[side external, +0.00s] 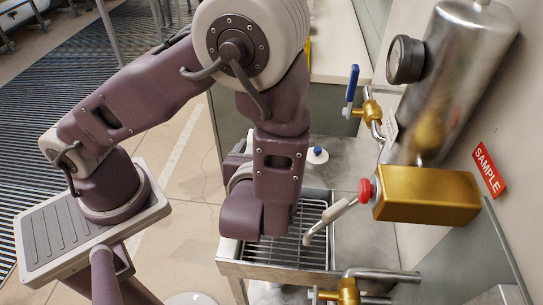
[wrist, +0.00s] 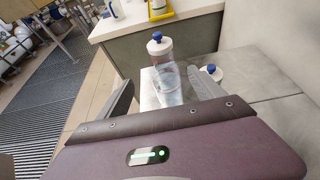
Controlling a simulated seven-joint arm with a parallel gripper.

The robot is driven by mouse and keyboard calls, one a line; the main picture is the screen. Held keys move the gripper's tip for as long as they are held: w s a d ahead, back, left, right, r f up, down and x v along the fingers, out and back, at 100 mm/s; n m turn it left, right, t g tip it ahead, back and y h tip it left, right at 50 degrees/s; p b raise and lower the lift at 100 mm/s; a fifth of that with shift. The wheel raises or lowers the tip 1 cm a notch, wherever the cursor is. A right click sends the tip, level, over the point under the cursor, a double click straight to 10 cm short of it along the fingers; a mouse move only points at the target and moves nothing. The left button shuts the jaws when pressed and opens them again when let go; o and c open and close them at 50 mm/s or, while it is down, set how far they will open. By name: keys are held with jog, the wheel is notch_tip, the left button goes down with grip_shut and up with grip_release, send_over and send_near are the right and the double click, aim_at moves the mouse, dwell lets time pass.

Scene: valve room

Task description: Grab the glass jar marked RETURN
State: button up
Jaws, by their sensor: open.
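A clear glass jar (wrist: 166,88) with a white collar and blue cap stands upright in the wrist view. It appears between the two dark fingers of my gripper (wrist: 161,78), which are apart. I cannot tell whether it is within their reach, and no contact shows. A second blue-capped jar (wrist: 211,73) is to its right, partly hidden by the right finger. No RETURN marking is readable on either. In the side view, one blue-and-white cap (side external: 317,154) shows right of my arm; which jar it belongs to is unclear. My gripper is hidden behind my arm there.
A metal grated tray (side external: 322,262) lies below my arm. To its right are a brass block (side external: 428,194) with a spout, a blue-handled valve (side external: 352,88), a steel cylinder (side external: 450,80) and a red SAMPLE sign (side external: 489,169). A counter (wrist: 185,28) stands behind the jars.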

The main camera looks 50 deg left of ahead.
jog(key=w+a+f, duration=0.1)
jog(key=f, duration=0.1)
jog(key=w+a+f, duration=0.3)
jog(key=w+f, duration=0.1)
jog(key=shift+w+a, duration=0.1)
jog(key=shift+a, duration=0.05)
jog(key=c, duration=1.6)
